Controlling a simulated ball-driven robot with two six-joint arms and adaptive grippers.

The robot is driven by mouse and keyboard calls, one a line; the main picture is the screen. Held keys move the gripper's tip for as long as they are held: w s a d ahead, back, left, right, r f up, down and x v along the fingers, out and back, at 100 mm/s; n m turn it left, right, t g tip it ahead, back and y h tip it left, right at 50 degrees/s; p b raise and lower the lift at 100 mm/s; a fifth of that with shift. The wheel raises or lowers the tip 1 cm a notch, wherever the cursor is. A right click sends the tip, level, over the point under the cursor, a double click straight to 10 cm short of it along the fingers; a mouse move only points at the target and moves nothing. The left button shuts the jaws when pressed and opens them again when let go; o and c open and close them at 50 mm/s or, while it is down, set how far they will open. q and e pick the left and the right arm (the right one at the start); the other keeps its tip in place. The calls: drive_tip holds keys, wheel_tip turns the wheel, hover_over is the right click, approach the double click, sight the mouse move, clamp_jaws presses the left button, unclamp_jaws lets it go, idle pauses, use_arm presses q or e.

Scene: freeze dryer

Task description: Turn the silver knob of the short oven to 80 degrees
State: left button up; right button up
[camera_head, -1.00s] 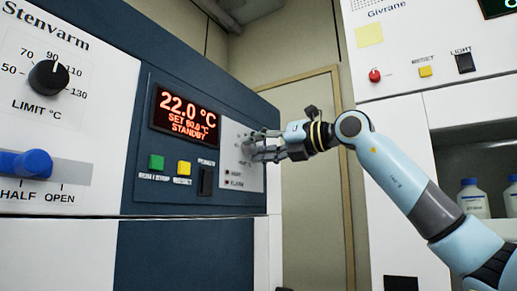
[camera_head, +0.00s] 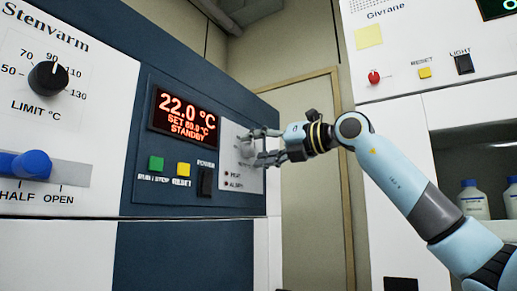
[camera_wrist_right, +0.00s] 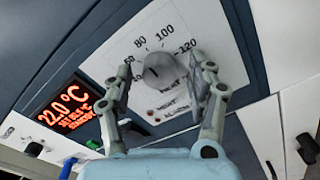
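The silver knob (camera_wrist_right: 160,70) sits on a white dial panel with a printed scale, in the right wrist view. In the head view the knob (camera_head: 247,148) shows small, between the fingers. My right gripper (camera_head: 264,146) is at the panel; in the wrist view (camera_wrist_right: 165,74) its two fingers stand apart, one each side of the knob. Gaps show between fingers and knob; I see no clear grip. The knob's pointer is hard to read. The red display (camera_head: 184,115) reads 22.0 °C and STANDBY. My left gripper is not in view.
Green (camera_head: 156,163) and yellow (camera_head: 183,169) buttons and a black power switch (camera_head: 206,181) lie below the display. The left-hand panel has a black limit knob (camera_head: 48,75) and a blue lever (camera_head: 32,164). White equipment with bottles (camera_head: 472,199) stands at right.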

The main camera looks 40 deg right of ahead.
wheel_tip(320, 180, up, 10)
drive_tip(key=shift+f, duration=0.1)
idle(0.4)
